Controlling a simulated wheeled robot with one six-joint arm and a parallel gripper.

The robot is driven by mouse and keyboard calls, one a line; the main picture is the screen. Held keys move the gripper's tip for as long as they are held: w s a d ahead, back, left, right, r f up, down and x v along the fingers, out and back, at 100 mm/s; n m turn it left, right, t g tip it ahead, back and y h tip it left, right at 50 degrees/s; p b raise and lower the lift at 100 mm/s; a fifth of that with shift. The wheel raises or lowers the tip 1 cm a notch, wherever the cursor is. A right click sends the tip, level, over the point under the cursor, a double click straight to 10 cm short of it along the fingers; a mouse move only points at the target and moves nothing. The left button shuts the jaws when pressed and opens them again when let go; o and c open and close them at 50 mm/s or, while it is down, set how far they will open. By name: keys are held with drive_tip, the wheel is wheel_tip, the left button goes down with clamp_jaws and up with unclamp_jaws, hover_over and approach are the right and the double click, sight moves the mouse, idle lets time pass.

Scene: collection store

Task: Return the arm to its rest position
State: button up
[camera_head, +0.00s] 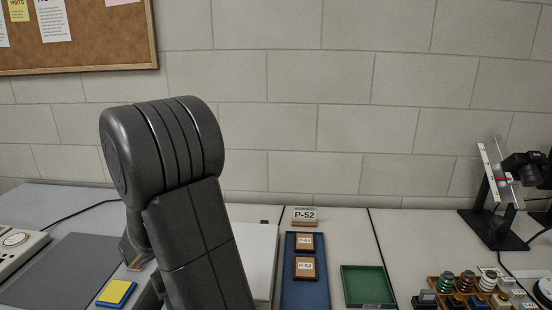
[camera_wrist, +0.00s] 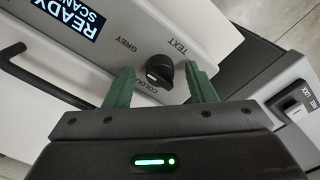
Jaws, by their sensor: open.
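In the wrist view my gripper (camera_wrist: 160,82) is open, with its two green fingers apart. A black knob (camera_wrist: 158,68) on a white panel (camera_wrist: 205,25) shows between the fingers. The knob has a white mark, and GREY, TEXT and a partly covered COLOUR label stand around it. I cannot tell whether the fingers touch the knob. In the head view my dark arm (camera_head: 200,235) rises at the left of centre, bent at a large rounded joint, and hides most of what is behind it. The gripper does not show clearly there.
The panel carries a lit READY SCAN display (camera_wrist: 80,22) and a black handle (camera_wrist: 35,75). On the bench are a blue tray (camera_head: 292,285) with labelled blocks, a green tray (camera_head: 368,285), a rack of spools (camera_head: 432,284), a black stand (camera_head: 492,225) and a yellow-topped blue block (camera_head: 117,292).

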drive_tip(key=m, duration=0.4)
drive_tip(key=shift+m, duration=2.2)
